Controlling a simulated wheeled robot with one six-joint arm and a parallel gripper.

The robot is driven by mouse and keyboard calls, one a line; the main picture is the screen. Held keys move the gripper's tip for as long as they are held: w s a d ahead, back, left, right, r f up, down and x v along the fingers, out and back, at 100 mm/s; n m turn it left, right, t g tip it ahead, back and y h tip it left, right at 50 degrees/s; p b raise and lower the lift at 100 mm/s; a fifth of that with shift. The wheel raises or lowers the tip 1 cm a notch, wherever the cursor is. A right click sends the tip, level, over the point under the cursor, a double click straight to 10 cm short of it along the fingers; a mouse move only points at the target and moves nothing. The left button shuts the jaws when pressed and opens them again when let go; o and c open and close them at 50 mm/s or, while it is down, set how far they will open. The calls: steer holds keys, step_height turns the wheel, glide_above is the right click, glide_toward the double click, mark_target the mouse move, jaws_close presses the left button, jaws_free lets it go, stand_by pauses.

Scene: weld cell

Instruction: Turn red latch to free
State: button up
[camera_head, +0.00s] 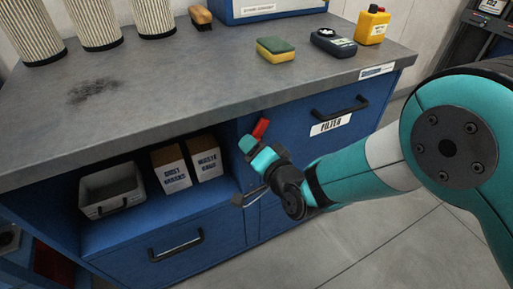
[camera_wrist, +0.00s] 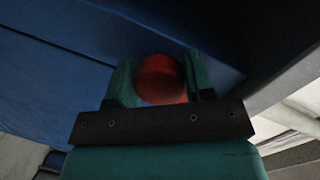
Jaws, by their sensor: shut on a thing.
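The red latch (camera_head: 261,127) is on the blue cabinet front, left of the door labelled FILTER. Its upper part shows above my gripper (camera_head: 256,152) in the head view; the rest is hidden behind the gripper. In the wrist view the red latch (camera_wrist: 160,80) shows as a rounded red end between the two teal fingers of my gripper (camera_wrist: 160,84). The fingers are shut on it. Whether the latch is locked or free I cannot tell.
The FILTER door (camera_head: 330,120) has a dark handle. An open shelf left of it holds a grey bin (camera_head: 112,190) and two boxes (camera_head: 188,165). The grey worktop (camera_head: 200,90) overhangs the latch.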

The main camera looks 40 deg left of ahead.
steer(key=n, duration=0.3)
steer(key=shift+d+t+b, duration=0.1)
steer(key=shift+t+b, duration=0.3)
steer(key=shift+w+r+n+h+b, duration=0.1)
steer(key=shift+n+h+b, duration=0.25)
steer(key=shift+n, duration=0.55)
steer(key=shift+r+t, duration=0.15)
steer(key=shift+t, duration=0.15)
steer(key=o, duration=1.3)
steer(key=shift+d, duration=0.1)
